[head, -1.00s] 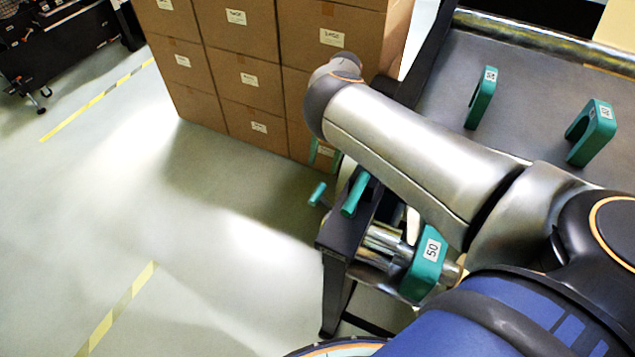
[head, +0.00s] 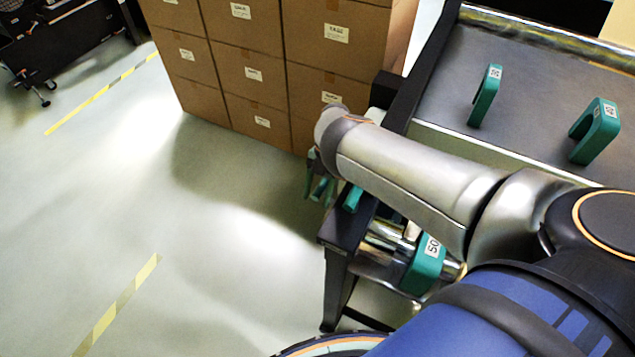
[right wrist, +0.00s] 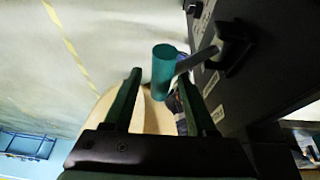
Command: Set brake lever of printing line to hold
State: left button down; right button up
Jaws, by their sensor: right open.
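The brake lever shows in the right wrist view as a green cylindrical handle (right wrist: 164,68) on a flat metal arm from a dark pivot on a black panel. My right gripper (right wrist: 159,78) is open, with the handle between and just beyond its fingertips; no grip on it shows. In the head view the right gripper (head: 318,186) hangs at the outer left end of the machine frame, its green fingers pointing down. The lever handle there is hard to separate from the fingers. My left gripper is out of view.
The black panel (right wrist: 232,85) beside the lever carries white labels. A green piece (head: 352,199) sits at the frame end, near a green block marked 50 (head: 428,262). Two green brackets (head: 487,95) stand on the grey table.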

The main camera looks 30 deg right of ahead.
jog(key=shift+c, duration=0.3)
grip_shut()
dwell(1.0)
